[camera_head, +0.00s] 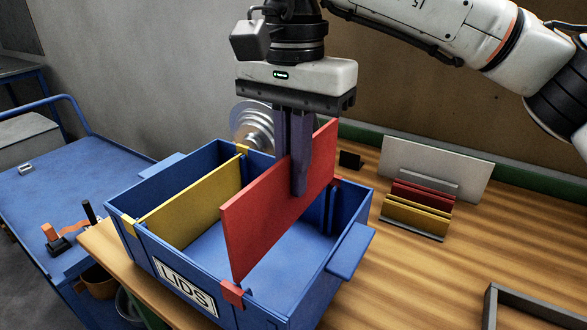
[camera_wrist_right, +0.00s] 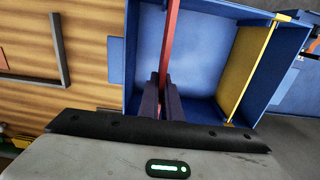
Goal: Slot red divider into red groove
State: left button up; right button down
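The red divider (camera_head: 262,222) is a flat upright panel over the blue crate (camera_head: 351,246) marked LIDS. My right gripper (camera_head: 299,185) is shut on its upper edge, near the far end. The panel stands well above the rim. Its lower edge is about level with the red groove markers, one on the near wall (camera_head: 232,293) and one on the far wall (camera_head: 335,182). I cannot tell whether its ends are inside the grooves. The right wrist view shows the divider edge-on (camera_wrist_right: 170,40) between my fingers (camera_wrist_right: 163,98). My left gripper is not in view.
A yellow divider (camera_head: 194,205) stands low in the crate between yellow markers, and also shows in the wrist view (camera_wrist_right: 243,65). A rack of dividers (camera_head: 418,212) stands right of the crate. A grey frame (camera_head: 530,308) lies at lower right. Bare wood lies between.

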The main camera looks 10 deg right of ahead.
aim_at(294, 218)
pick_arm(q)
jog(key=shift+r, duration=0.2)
pick_arm(e)
jog(key=shift+r, duration=0.1)
dwell(0.4)
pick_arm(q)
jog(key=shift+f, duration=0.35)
pick_arm(e)
jog(key=shift+f, duration=0.45)
pick_arm(q)
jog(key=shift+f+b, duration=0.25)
jog(key=shift+b, duration=0.05)
pick_arm(e)
jog(key=shift+f, duration=0.3)
pick_arm(q)
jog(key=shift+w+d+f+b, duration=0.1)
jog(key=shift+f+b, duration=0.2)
jog(key=shift+b, duration=0.25)
pick_arm(e)
jog(key=shift+f, duration=0.85)
pick_arm(q)
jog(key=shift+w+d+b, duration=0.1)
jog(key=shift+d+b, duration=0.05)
jog(key=shift+b, duration=0.2)
pick_arm(e)
jog(key=shift+f, duration=0.55)
